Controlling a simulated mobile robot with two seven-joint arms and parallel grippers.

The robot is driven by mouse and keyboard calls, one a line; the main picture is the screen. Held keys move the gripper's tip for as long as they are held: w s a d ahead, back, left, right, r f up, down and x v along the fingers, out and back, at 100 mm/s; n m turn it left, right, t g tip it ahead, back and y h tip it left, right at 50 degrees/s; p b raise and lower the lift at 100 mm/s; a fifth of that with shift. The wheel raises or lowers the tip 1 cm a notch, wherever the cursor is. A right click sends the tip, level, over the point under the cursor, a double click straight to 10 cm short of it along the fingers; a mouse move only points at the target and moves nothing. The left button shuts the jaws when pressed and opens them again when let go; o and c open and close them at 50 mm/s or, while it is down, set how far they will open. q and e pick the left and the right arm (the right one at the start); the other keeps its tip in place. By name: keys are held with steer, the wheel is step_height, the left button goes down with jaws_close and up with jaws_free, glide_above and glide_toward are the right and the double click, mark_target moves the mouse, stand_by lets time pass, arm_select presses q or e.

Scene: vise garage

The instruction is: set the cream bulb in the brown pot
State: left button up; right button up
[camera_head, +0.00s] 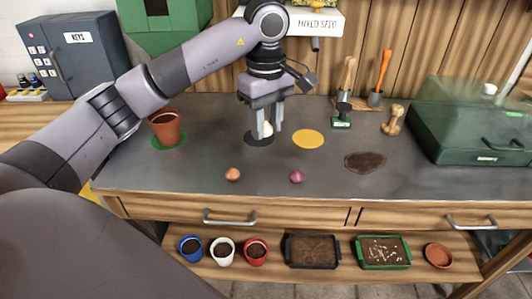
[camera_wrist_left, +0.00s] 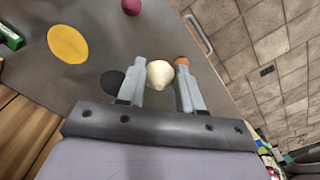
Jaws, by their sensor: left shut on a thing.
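The cream bulb (camera_head: 266,129) is between the fingers of my left gripper (camera_head: 265,128), which is shut on it. In the left wrist view the bulb (camera_wrist_left: 160,74) shows pale and pointed between the two grey fingertips (camera_wrist_left: 160,80). In the head view the gripper points down over a black round mat (camera_head: 258,139); I cannot tell the exact height above it. The brown pot (camera_head: 166,127) stands to the left on a green round mat (camera_head: 169,144), with its rim tilted slightly in view. My right gripper is not in view.
An orange-brown bulb (camera_head: 233,174) and a purple bulb (camera_head: 296,176) lie near the bench's front. A yellow mat (camera_head: 308,139) and a dark soil patch (camera_head: 365,162) lie to the right. A green-lidded case (camera_head: 470,140) stands far right. My left arm passes over the bench near the pot.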

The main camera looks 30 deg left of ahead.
mark_target(265, 122)
arm_select(q)
step_height(265, 122, up, 7)
steer(key=shift+f+p, duration=0.1)
steer(key=shift+p, duration=0.6)
